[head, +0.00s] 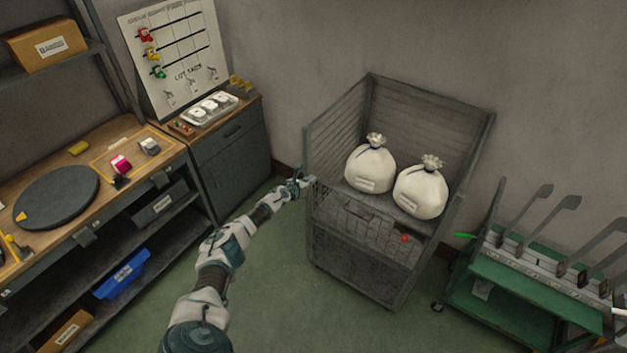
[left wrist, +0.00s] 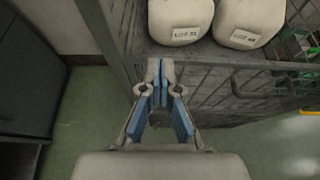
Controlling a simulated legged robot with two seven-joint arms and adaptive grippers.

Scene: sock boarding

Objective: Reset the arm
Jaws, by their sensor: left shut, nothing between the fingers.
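My left arm reaches up from the bottom of the head view. Its gripper (head: 303,181) is beside the left front corner of a grey mesh cage cart (head: 358,262). In the left wrist view the gripper (left wrist: 160,70) is shut and empty, with its fingertips in front of the cart's frame. I cannot tell whether it touches the cart. Two tied white sacks, a left one (head: 370,168) and a right one (head: 421,192), stand inside the cart. Their lower parts with lot labels show at the top of the left wrist view. My right gripper does not show.
A workbench (head: 105,212) with a dark round disc (head: 56,196) stands at the left. A cabinet (head: 235,160) and a lot tags board (head: 172,55) are behind it. A green rack (head: 530,290) with upright boards stands right of the cart. Green floor is clear before the cart.

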